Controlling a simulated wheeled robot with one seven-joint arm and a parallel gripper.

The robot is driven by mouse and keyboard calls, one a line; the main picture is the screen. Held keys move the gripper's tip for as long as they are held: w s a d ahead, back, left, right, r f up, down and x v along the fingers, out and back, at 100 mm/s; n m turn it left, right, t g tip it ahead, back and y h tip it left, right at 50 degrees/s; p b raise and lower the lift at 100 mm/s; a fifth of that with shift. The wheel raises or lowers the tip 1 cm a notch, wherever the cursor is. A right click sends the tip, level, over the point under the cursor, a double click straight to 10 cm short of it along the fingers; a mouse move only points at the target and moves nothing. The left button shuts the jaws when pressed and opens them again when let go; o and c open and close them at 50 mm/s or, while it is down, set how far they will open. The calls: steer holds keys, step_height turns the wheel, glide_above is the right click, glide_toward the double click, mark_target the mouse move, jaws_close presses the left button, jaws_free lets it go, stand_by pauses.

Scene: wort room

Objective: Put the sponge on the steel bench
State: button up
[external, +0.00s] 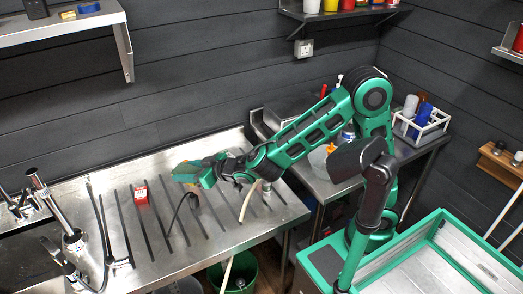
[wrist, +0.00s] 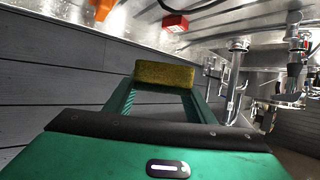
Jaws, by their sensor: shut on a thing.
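My gripper (external: 189,174) is above the ribbed steel bench (external: 165,245), at the end of my outstretched green arm. In the wrist view my gripper (wrist: 166,88) is shut on a yellow-brown sponge (wrist: 167,73), held between the tips of its two green fingers. The sponge (external: 184,168) is small and partly hidden in the external view. It appears to be held over the bench, apart from its surface. The steel bench surface also shows along the top of the wrist view (wrist: 225,14).
A small red box (external: 141,193) sits on the bench left of my gripper. A dark hooked thing (external: 180,212) and a pale hose (external: 248,200) are near the arm. Taps (external: 72,235) stand at the left by the sink.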

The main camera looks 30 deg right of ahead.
steer(key=s+d+f+m+t+h, duration=0.1)
steer(key=s+d+f+m+h, duration=0.2)
steer(key=f, duration=0.4)
glide_above(214, 190)
step_height(214, 190, down, 7)
steer(key=shift+t, duration=0.3)
steer(key=shift+w+f, duration=0.1)
steer(key=shift+f, duration=1.95)
steer(key=shift+f, duration=0.1)
steer(key=o, duration=1.1)
